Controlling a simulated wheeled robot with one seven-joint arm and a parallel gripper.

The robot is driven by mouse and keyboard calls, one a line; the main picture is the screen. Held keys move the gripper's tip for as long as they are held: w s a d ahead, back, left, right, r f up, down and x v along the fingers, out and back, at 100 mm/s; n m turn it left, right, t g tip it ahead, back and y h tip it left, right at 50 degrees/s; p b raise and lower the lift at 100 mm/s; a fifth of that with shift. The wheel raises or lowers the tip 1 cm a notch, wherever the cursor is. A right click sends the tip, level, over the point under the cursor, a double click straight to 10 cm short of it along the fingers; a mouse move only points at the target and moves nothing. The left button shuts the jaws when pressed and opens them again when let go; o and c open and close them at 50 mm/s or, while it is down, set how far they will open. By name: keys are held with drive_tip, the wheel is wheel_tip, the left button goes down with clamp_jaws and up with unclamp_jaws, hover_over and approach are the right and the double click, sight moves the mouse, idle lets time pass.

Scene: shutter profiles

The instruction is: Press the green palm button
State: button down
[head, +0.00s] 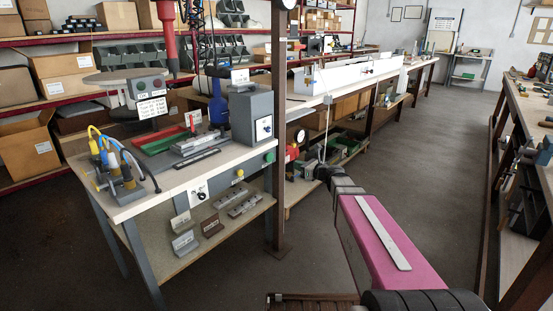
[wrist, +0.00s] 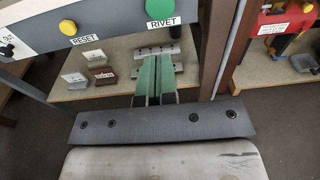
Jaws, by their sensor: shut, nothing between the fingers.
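The green palm button (head: 269,157) is on the front edge of the near workbench, at its right end. In the wrist view the green button (wrist: 160,8) is at the top edge, partly cut off, above a white label reading RIVET. My gripper (wrist: 153,60) has green fingers that are shut and empty. They point toward the bench front and appear below the button in the wrist view, apart from it. In the head view my gripper is small and dark, to the right of the bench, and its fingertips are hard to make out.
A yellow button (wrist: 68,27) labelled RESET sits left of the green one. A lower shelf (head: 180,265) holds metal brackets and blocks. A rusty upright post (head: 279,130) stands beside the bench's right end. A red device (wrist: 285,18) is at the right. The aisle floor is clear.

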sight(271, 157)
idle(0.3)
drive_tip(key=x, duration=1.4)
drive_tip(key=shift+x, duration=1.15)
drive_tip(key=shift+w+r, duration=0.1)
drive_tip(key=shift+r, duration=0.1)
drive_tip(key=v, duration=1.5)
drive_tip(key=shift+f, duration=0.15)
